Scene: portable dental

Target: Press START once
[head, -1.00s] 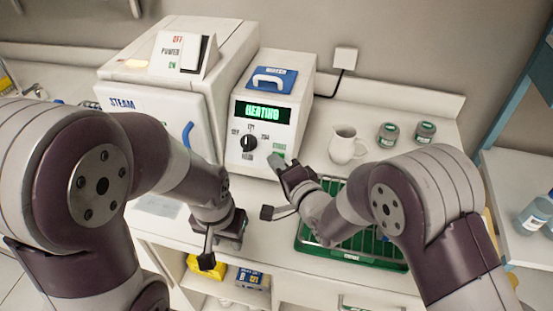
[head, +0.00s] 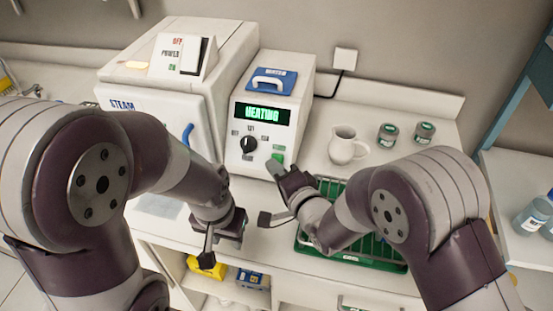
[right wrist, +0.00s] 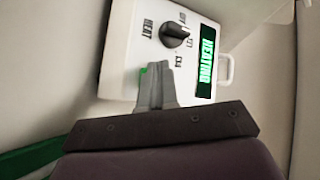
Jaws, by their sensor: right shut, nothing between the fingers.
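The white control unit (head: 266,112) has a lit green display (head: 262,113) that reads HEATING. Below it are a black dial (head: 249,145) and the green START button (head: 280,155) at the lower right. My right gripper (head: 272,164) is shut and empty, its fingertips just below and left of the button. In the right wrist view the shut fingers (right wrist: 157,75) overlap the unit's face and cover most of the green button (right wrist: 144,71); contact cannot be told. My left gripper (head: 232,232) hangs low in front of the counter, its fingers unclear.
A white steam cabinet (head: 150,118) with a POWER switch stands left of the unit. A white jug (head: 346,146) and two small jars (head: 387,135) stand to the right. A green rack tray (head: 350,257) lies under my right arm.

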